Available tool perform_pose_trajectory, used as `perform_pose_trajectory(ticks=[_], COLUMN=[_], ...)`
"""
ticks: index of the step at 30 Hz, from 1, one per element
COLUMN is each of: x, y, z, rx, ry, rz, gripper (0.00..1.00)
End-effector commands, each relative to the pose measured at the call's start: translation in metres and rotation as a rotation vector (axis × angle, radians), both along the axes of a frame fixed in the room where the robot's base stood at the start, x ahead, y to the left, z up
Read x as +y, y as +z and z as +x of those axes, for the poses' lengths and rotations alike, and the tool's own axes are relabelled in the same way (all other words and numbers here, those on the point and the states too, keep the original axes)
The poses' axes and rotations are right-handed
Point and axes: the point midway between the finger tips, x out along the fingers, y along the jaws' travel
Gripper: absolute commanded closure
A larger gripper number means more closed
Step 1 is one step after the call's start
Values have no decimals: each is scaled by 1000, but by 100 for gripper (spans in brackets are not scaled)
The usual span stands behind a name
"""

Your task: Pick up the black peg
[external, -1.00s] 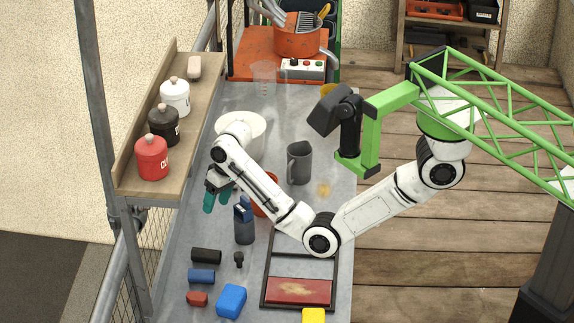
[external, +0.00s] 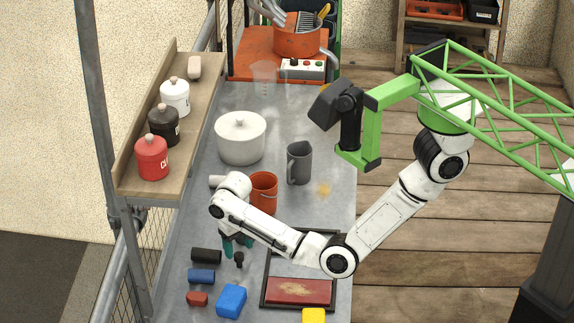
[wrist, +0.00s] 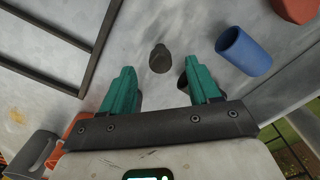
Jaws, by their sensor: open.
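The black peg (external: 239,259) is small and dark, with a rounded knob, and stands on the grey worktop left of the black frame. In the wrist view the peg (wrist: 160,59) shows between and just beyond my two teal fingertips, with a gap on both sides. My gripper (external: 238,246) is open, points down and hovers over the peg; its fingers partly overlap the peg in the external view. The open gripper also shows in the wrist view (wrist: 159,72), holding nothing.
A black cylinder (external: 206,256), a blue cylinder (external: 201,276), a red piece (external: 197,299) and a blue block (external: 231,301) lie nearby. The black frame with a red panel (external: 298,291) is to the right. An orange bucket (external: 263,193) and white pot (external: 240,137) stand farther back.

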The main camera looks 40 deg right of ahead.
Motion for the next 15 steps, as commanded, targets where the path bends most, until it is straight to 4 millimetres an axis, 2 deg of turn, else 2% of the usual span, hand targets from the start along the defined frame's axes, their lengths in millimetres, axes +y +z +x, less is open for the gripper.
perform_pose_trajectory(ticks=[7, 15], x=[0, 1], y=[-34, -42], z=[0, 1], rx=[3, 1], ry=[0, 0], rz=[-2, 0], gripper=[39, 39])
